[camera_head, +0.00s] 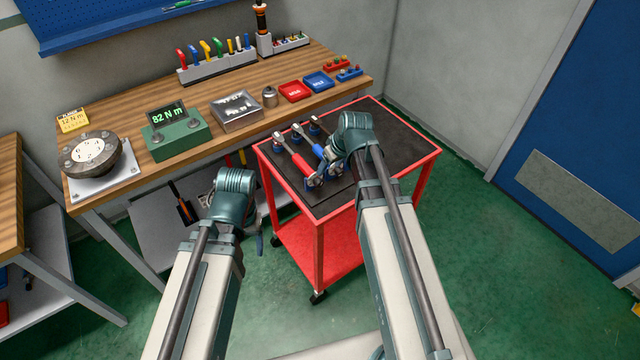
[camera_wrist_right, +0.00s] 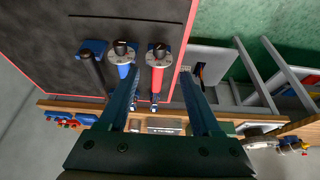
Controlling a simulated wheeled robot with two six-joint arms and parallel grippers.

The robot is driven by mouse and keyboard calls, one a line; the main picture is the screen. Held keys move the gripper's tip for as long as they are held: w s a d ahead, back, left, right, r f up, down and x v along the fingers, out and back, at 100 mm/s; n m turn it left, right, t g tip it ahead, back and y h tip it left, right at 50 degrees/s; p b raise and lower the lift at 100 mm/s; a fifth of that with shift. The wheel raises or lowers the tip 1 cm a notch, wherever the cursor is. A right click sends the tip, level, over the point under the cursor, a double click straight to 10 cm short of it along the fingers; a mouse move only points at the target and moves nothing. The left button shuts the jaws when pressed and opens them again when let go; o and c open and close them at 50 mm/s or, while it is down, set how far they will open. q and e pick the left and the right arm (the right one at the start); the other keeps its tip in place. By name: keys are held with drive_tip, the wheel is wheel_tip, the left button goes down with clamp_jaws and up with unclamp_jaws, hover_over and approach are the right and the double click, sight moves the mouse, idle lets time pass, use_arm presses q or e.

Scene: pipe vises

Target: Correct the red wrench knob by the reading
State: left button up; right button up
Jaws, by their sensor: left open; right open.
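The red wrench (camera_head: 295,163) lies on the dark top of the red cart (camera_head: 375,125), left of the blue wrench (camera_head: 308,146) and a black wrench (camera_head: 320,133). In the right wrist view the red wrench (camera_wrist_right: 157,75) has a dark round knob (camera_wrist_right: 160,50) at its handle end. My right gripper (camera_wrist_right: 160,95) is open; the red wrench shows between its fingers, and I cannot tell if they touch it. The green display (camera_head: 168,114) reads 82 N m. My left gripper (camera_head: 257,240) is open, left of the cart; its fingers are mostly hidden.
The wooden bench (camera_head: 215,95) holds a dial (camera_head: 90,152), a yellow note (camera_head: 72,121) reading about 12 N m, a silver box (camera_head: 236,112), red (camera_head: 294,91) and blue (camera_head: 319,82) trays and a tool rack (camera_head: 218,66). The green floor right of the cart is clear.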

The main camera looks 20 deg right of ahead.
sight(320, 182)
drive_tip(key=b+x, duration=1.1)
drive_tip(key=x, duration=0.2)
drive_tip(key=shift+f+b, duration=0.15)
drive_tip(key=shift+b, duration=0.15)
clamp_jaws()
